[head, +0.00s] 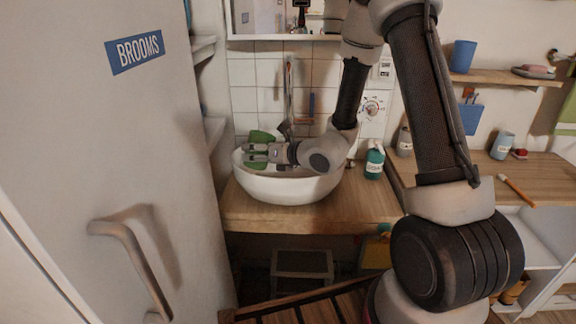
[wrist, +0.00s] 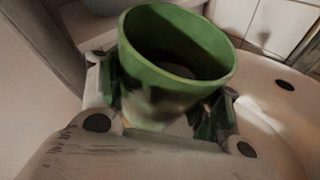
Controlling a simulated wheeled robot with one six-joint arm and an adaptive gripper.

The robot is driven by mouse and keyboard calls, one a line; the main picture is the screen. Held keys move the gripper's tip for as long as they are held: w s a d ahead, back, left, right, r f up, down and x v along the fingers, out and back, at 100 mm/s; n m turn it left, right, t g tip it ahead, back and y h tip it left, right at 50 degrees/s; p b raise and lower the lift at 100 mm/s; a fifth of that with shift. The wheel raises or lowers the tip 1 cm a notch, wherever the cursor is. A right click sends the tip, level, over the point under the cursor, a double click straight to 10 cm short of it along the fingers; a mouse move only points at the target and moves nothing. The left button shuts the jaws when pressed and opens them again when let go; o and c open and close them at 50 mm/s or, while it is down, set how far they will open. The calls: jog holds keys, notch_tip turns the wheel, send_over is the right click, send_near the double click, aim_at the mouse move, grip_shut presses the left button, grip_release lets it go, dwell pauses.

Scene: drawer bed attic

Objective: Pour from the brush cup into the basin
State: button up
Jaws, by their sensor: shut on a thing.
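The green brush cup (wrist: 172,95) is held between the two fingers of my gripper (wrist: 165,105) in the wrist view. Its mouth faces up and toward the camera, and the dark inside shows; I cannot tell what is in it. In the head view the green cup (head: 258,137) is at the left part of the white basin (head: 290,189), over its bowl, and looks tilted. My gripper (head: 262,153) reaches in from the right, shut on the cup. The basin's inner wall also shows in the wrist view (wrist: 262,80). The bottom of the bowl is mostly hidden.
A tall cabinet door labelled BROOMS (head: 140,150) stands close on the left. A teal bottle (head: 374,162) stands right of the basin on the wooden counter (head: 250,214).

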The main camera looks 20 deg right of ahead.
aim_at(269, 141)
jog(key=shift+w+d+f+m+y, duration=0.2)
jog(key=shift+d+f+m+y, duration=0.1)
jog(key=shift+d+m+y, duration=0.2)
jog(key=shift+w+d+f+m+y, duration=0.15)
jog(key=shift+d+f+m+y, duration=0.1)
jog(key=shift+d+m+y, duration=0.25)
jog(key=shift+a, duration=0.15)
jog(key=shift+r+m, duration=0.5)
jog(key=shift+m, duration=0.2)
jog(key=shift+f+m+y, duration=0.25)
jog(key=shift+m+y, duration=0.25)
jog(key=shift+m, duration=0.2)
jog(key=shift+w+d+r+m+t+y+p, duration=0.1)
jog(key=shift+d+r+m+t+y+p, duration=0.15)
jog(key=shift+r+m, duration=0.4)
jog(key=shift+r+m+t+y+p, duration=0.1)
jog(key=shift+r+m+t+y, duration=0.25)
jog(key=shift+m, duration=0.5)
dwell(1.3)
jog(key=shift+w+d+r+m, duration=0.25)
jog(key=shift+d+r+m, duration=0.25)
jog(key=shift+d+m, duration=0.25)
dwell(0.7)
jog(key=shift+w+d+f+m+t+y+p, duration=0.1)
jog(key=shift+f+m+t+y+p, duration=0.25)
jog(key=shift+m, duration=0.4)
dwell(0.5)
